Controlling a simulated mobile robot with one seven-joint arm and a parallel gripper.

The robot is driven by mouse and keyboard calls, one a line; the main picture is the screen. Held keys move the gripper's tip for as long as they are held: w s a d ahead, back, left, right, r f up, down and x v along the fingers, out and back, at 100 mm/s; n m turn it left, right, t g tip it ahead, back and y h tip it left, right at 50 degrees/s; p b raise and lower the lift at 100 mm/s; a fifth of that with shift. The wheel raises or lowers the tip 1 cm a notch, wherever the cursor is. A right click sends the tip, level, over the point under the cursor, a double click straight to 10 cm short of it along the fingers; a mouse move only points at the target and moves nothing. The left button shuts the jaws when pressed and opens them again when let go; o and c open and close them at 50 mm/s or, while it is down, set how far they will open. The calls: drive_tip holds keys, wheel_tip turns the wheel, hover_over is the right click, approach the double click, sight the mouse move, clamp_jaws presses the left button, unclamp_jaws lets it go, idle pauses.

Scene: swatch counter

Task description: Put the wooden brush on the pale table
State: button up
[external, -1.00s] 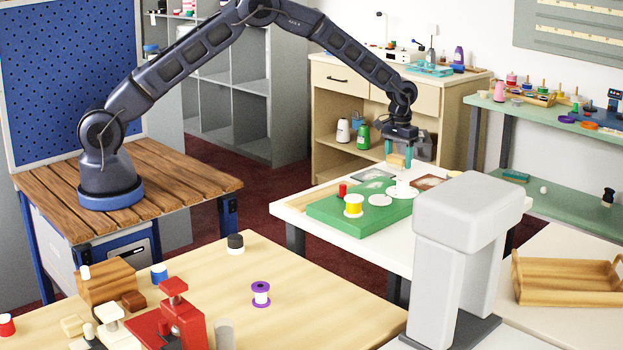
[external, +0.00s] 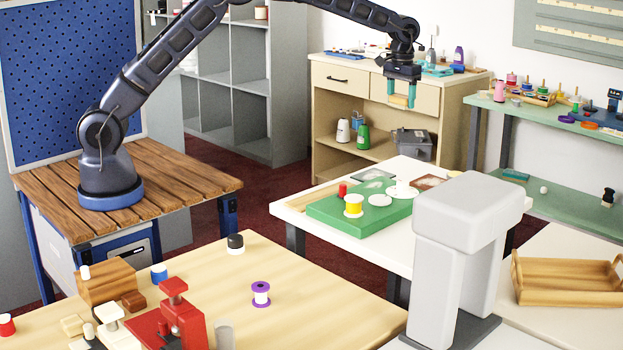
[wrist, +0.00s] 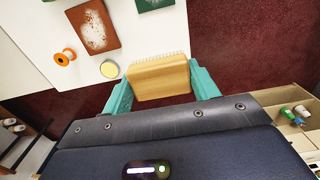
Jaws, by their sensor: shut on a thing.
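The wooden brush (wrist: 158,80) is a light wood block with pale bristles along its far edge in the wrist view. My gripper (external: 401,93) has its teal fingers on either side of the brush and is shut on it. In the external view the brush (external: 399,100) shows small between the fingers, held in the air above the far side of the white-topped table (external: 290,203). A pale wood table (external: 330,305) fills the foreground. I cannot tell from the pictures which of these two is the pale table.
A green board (external: 335,220) with spools covers much of the white-topped table. A grey-white arch-shaped object (external: 465,210) stands in front of it. The foreground table holds a purple spool (external: 261,294), a red device (external: 180,315) and blocks; its right part is clear.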

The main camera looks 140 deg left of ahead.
drive_tip(key=shift+r, duration=0.25)
drive_tip(key=w+d+m, duration=0.4)
drive_tip(key=w+d, duration=0.8)
drive_tip(key=d, duration=0.4)
drive_tip(key=w+d+f+m, duration=0.15)
drive_tip(key=w+d, duration=0.25)
drive_tip(key=d, duration=0.6)
drive_tip(key=w+d+m, duration=0.3)
drive_tip(key=d, duration=0.8)
drive_tip(key=m, duration=1)
hover_over(206, 290)
wheel_tip(206, 290, down, 4)
drive_tip(key=r, duration=0.1)
drive_tip(key=shift+n, duration=0.25)
wheel_tip(206, 290, down, 20)
drive_tip(key=shift+f, duration=0.2)
drive_tip(key=shift+f, duration=0.1)
